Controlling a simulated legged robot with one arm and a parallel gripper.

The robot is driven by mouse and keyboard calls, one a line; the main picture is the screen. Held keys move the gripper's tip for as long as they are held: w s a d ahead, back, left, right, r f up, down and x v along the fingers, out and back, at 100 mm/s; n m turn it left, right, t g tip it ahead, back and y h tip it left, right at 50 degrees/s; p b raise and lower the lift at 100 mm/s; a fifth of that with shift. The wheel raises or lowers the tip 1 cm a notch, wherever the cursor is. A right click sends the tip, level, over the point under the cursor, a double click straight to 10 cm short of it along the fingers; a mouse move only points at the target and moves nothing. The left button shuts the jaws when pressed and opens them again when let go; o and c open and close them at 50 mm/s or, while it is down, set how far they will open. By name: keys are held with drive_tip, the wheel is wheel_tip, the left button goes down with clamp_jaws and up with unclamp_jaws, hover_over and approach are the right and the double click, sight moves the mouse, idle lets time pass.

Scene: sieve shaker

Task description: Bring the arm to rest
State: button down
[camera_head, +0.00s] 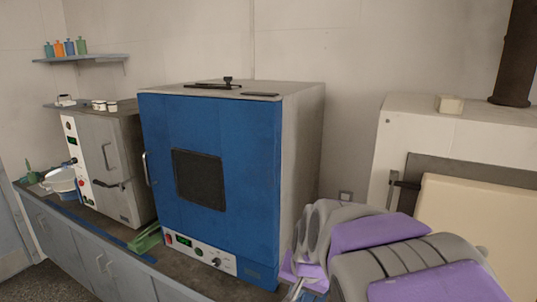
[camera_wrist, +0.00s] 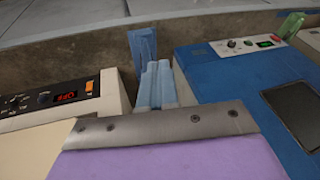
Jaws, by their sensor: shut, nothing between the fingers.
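My arm, grey and purple, reaches across the lower right of the head view. My gripper shows in the wrist view (camera_wrist: 155,76) as pale blue fingers beyond a grey metal plate with screws and a purple body. The fingers are close together, with nothing seen held between them. In the head view the fingers are mostly hidden at the bottom edge, near the right side of the blue oven (camera_head: 212,130). The wrist view looks down past the fingers at the counter edge.
The oven also shows in the wrist view (camera_wrist: 235,85). A cream-fronted unit (camera_head: 470,220) stands right.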

drive_tip(key=s+d+f+n+g, duration=0.1)
drive_tip(key=s+d+f+g, duration=0.1)
drive_tip(key=s, duration=1.3)
drive_tip(key=s+d+f+n+g+h, duration=0.1)
drive_tip(key=s+d, duration=0.5)
drive_tip(key=s, duration=0.9)
wheel_tip(320, 180, down, 2)
drive_tip(key=n+g, duration=0.1)
drive_tip(key=g, duration=0.1)
drive_tip(key=shift+f+n+g, duration=0.25)
drive_tip(key=shift+n+g, duration=0.05)
drive_tip(key=shift+g, duration=0.1)
drive_tip(key=shift+a, duration=0.1)
